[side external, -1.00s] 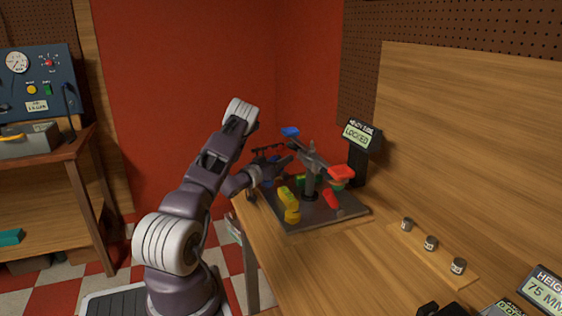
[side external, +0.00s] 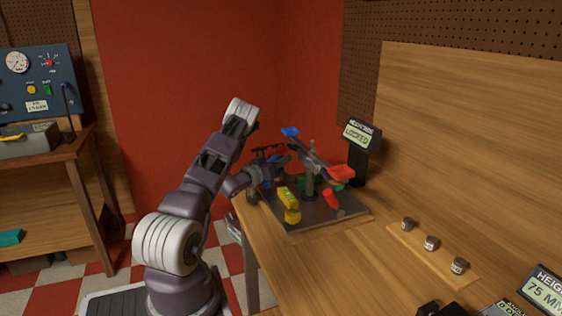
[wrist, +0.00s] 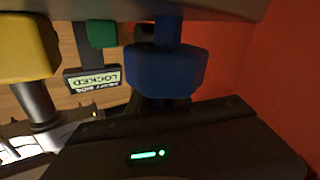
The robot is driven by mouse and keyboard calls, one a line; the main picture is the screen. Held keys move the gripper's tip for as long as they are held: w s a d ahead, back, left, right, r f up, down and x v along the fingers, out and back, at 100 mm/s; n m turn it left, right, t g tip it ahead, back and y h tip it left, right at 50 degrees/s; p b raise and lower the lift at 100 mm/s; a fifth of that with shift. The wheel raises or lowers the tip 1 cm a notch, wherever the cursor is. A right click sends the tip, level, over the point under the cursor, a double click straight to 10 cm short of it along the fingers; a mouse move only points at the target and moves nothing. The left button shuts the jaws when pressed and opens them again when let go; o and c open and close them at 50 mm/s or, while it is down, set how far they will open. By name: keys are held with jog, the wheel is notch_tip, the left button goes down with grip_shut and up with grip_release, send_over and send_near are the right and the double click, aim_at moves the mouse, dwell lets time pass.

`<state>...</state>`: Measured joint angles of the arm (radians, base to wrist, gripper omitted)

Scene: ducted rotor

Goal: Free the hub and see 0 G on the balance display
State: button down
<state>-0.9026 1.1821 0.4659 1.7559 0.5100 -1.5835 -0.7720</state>
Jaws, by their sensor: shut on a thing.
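The rotor hub (side external: 310,178) stands on a dark square base plate (side external: 318,218) on the bench. Its arm carries a blue end (side external: 290,132) and a red end (side external: 341,173). Around the hub are a yellow lever (side external: 288,198), a red one (side external: 331,198) and green parts. My gripper (side external: 271,168) is at the left side of the plate, shut on a blue lever; its blue block (wrist: 165,70) fills the middle of the wrist view. The fingertips are largely hidden.
Several small weights (side external: 431,243) stand on a wooden strip at the right. A height display (side external: 543,291) reads 75 MM. In the wrist view, a yellow block (wrist: 27,48) on a post and a green block (wrist: 102,34) are close to my gripper.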

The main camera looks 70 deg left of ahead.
dwell(0.8)
jog(key=shift+w+f+m+g+h, duration=0.1)
jog(key=shift+w+m+g+h, duration=0.6)
jog(key=shift+g, duration=0.55)
jog(key=shift+w+m+g+h, duration=0.2)
jog(key=shift+w+m+g, duration=0.3)
jog(key=shift+w+g, duration=0.55)
jog(key=shift+s, duration=0.2)
jog(key=c, duration=1.2)
grip_release()
jog(key=shift+o, duration=0.2)
